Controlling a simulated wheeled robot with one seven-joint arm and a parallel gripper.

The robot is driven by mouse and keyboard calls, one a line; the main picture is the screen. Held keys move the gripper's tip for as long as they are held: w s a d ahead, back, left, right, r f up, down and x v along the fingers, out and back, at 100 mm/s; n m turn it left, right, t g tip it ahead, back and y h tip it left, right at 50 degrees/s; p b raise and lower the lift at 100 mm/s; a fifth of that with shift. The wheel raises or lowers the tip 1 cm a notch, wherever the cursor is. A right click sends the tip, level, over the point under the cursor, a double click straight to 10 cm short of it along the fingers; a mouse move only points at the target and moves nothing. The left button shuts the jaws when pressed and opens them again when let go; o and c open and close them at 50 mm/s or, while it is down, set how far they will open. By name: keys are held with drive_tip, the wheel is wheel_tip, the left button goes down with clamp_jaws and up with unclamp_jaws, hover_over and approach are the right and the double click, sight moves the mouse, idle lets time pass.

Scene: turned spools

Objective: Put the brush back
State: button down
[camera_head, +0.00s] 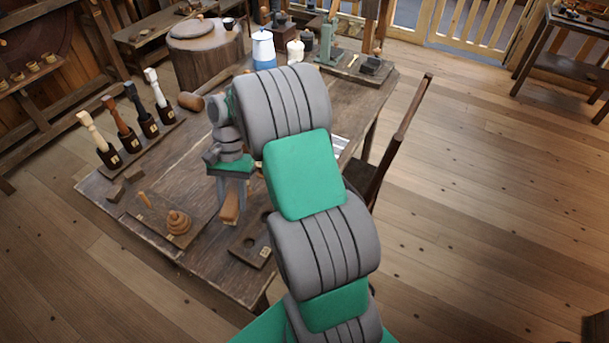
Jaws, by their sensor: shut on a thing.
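My gripper (231,194) points down over the front part of the wooden table (195,255). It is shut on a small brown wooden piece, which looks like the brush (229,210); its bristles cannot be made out. The brush is tilted and hangs over the table just left of a dark board (246,252) with round holes and a small label. My arm hides the right part of that board and the middle of the table.
A tray (158,236) with a stacked turned piece (178,222) and a peg lies at the front left. A rack (135,150) of several turned handles stands behind it. A blue-and-white pot (263,50) stands farther back. A chair (385,160) is at the right.

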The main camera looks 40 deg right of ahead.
drive_tip(key=w+d+m+t+h+b, duration=0.1)
drive_tip(key=w+d+m+t+b, duration=0.35)
drive_tip(key=d+m, duration=0.55)
drive_tip(key=w+d+m+t+h+b, duration=0.1)
drive_tip(key=w+d+m+t+b, duration=0.35)
drive_tip(key=m, duration=0.75)
drive_tip(key=shift+g, duration=0.8)
drive_tip(key=s+d+f+p, duration=0.1)
drive_tip(key=d+f, duration=0.2)
drive_tip(key=d, duration=0.2)
drive_tip(key=d+f, duration=0.3)
drive_tip(key=d, duration=0.2)
drive_tip(key=s+d+f+p, duration=0.1)
drive_tip(key=d+f, duration=0.2)
drive_tip(key=d, duration=0.2)
drive_tip(key=shift+s+p, duration=0.3)
drive_tip(key=shift+s, duration=0.05)
drive_tip(key=shift+d+f, duration=0.25)
drive_tip(key=shift+f, duration=0.1)
drive_tip(key=shift+s+d+f, duration=0.1)
drive_tip(key=shift+d+f, duration=0.05)
drive_tip(key=shift+f, duration=0.8)
drive_tip(key=shift+s+d+f, duration=0.1)
drive_tip(key=shift+f, duration=0.8)
drive_tip(key=c, duration=0.9)
unclamp_jaws()
drive_tip(key=shift+f, duration=0.1)
drive_tip(key=shift+p, duration=0.3)
